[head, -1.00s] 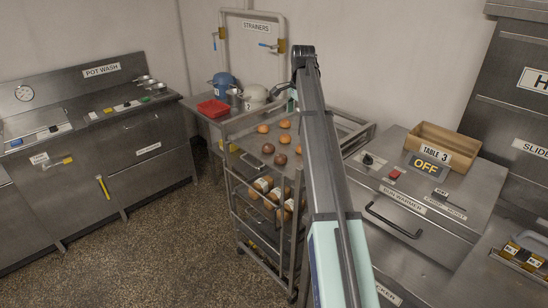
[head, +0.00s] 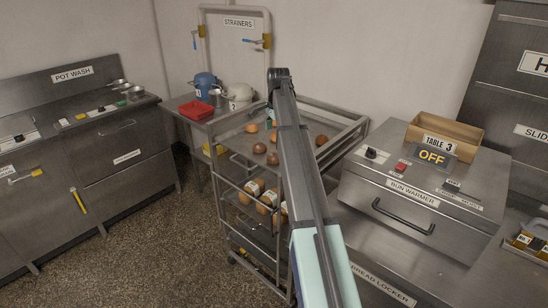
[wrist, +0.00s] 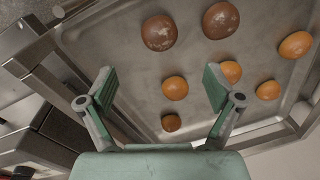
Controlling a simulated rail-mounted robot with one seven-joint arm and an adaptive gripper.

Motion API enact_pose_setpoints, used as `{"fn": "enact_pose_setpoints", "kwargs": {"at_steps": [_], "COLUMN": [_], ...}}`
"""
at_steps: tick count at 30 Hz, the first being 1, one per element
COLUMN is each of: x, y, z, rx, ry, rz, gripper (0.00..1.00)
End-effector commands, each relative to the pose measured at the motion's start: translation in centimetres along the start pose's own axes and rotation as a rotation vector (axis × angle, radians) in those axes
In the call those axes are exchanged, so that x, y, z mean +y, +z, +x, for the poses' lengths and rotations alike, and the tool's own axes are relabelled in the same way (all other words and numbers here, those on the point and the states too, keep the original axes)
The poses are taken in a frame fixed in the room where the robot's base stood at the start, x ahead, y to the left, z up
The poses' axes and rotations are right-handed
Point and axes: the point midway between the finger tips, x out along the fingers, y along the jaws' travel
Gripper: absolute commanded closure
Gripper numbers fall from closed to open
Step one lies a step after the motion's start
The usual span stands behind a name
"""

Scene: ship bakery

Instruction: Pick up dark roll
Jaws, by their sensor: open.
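Two dark brown glossy rolls, one (wrist: 159,32) at upper middle and one (wrist: 220,20) to its right, lie on the trolley's top tray (wrist: 125,65) in the wrist view. In the head view, two dark rolls show at the tray's near left, one (head: 259,148) behind the other (head: 272,160). My gripper (wrist: 158,74) is open and empty above the tray, its fingers spread wide. Both dark rolls lie beyond its fingertips in the wrist view. In the head view my arm hides most of the gripper and part of the tray.
Several lighter orange rolls, one (wrist: 175,88) between the fingers, share the tray. The trolley's metal rail (head: 340,112) borders it. Lower shelves hold more baked goods (head: 267,201). A bun warmer (head: 415,190) with a wooden box (head: 445,130) stands right; pots (head: 205,84) stand behind left.

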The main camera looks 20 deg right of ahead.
Motion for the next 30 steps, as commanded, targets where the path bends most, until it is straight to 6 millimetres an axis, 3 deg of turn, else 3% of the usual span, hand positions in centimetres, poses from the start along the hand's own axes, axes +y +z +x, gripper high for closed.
{"fn": "enact_pose_setpoints", "kwargs": {"at_steps": [9,20,30], "x": [0.1,0.1,0.2], "y": [0.0,0.0,0.0], "z": [5.0,6.7,10.7], "rx": [0.000,-0.001,0.000], "ry": [0.002,0.002,0.001], "rz": [-0.001,0.000,-0.001], "gripper": [0.09,0.09,0.09]}}
